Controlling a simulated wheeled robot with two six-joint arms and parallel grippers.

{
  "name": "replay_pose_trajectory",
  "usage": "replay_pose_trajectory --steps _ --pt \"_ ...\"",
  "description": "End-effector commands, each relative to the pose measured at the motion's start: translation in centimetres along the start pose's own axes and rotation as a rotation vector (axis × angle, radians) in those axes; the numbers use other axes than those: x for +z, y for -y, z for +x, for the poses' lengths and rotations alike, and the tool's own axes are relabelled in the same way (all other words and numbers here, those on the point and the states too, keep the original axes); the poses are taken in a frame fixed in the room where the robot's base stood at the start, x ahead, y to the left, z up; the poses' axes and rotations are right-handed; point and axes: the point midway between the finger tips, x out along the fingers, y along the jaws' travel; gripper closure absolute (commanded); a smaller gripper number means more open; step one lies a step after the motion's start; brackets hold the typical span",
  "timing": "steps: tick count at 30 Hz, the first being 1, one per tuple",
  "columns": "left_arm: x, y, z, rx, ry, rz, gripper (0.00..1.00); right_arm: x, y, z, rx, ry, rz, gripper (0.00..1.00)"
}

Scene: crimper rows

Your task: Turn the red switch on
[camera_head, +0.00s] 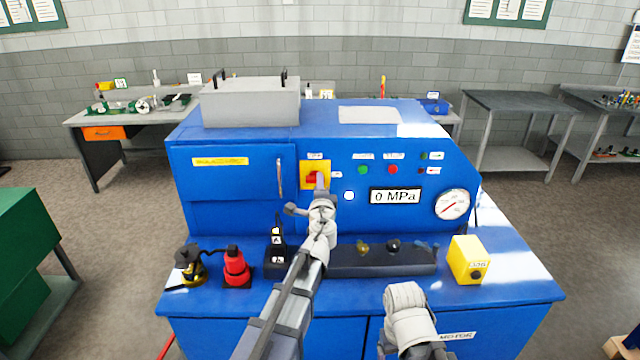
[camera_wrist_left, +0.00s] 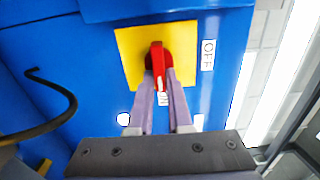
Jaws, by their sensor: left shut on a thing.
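The red switch (camera_head: 312,177) sits on a yellow plate (camera_head: 305,184) on the blue machine's front. In the left wrist view, the red handle (camera_wrist_left: 157,57) stands nearly upright on its yellow plate (camera_wrist_left: 128,45), its lower end between my fingers. The OFF label (camera_wrist_left: 208,54) is right of the plate there. Another label (camera_wrist_left: 163,99) below the handle is partly hidden by my fingers. My left gripper (camera_head: 320,186) is shut on the handle; its fingertips also show in the left wrist view (camera_wrist_left: 160,76).
The blue machine (camera_head: 235,215) has a display (camera_head: 396,196) reading 0 MPa, a gauge (camera_head: 452,204) and a lit white lamp (camera_head: 349,196). A red device (camera_head: 236,268), a black strip (camera_head: 380,262) and a yellow box (camera_head: 468,260) stand on its front ledge.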

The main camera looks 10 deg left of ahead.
Motion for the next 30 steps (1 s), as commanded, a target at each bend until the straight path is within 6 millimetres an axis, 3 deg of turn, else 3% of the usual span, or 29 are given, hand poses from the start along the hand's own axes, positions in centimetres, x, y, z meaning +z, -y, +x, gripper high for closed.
replay_pose_trajectory --steps 1,2,9,20,30 --pt "-0.1 -0.1 -0.1 0.000 -0.002 0.000 1.00 0.0 0.0 0.1 0.000 0.000 0.000 0.20" --pt "-0.1 -0.1 -0.1 0.000 -0.002 0.000 0.79 0.0 0.0 0.1 0.000 0.000 0.000 0.20" --pt "0.0 0.0 -0.1 0.000 -0.001 0.000 0.53 0.0 0.0 0.0 0.000 0.000 0.000 0.20" --pt "0.0 0.0 -0.5 0.000 -0.001 0.000 0.53 0.0 0.0 0.0 0.000 0.000 0.000 0.20" --pt "0.1 0.0 -5.2 0.000 -0.002 0.000 0.53 0.0 0.0 0.0 0.000 0.000 0.000 0.20"
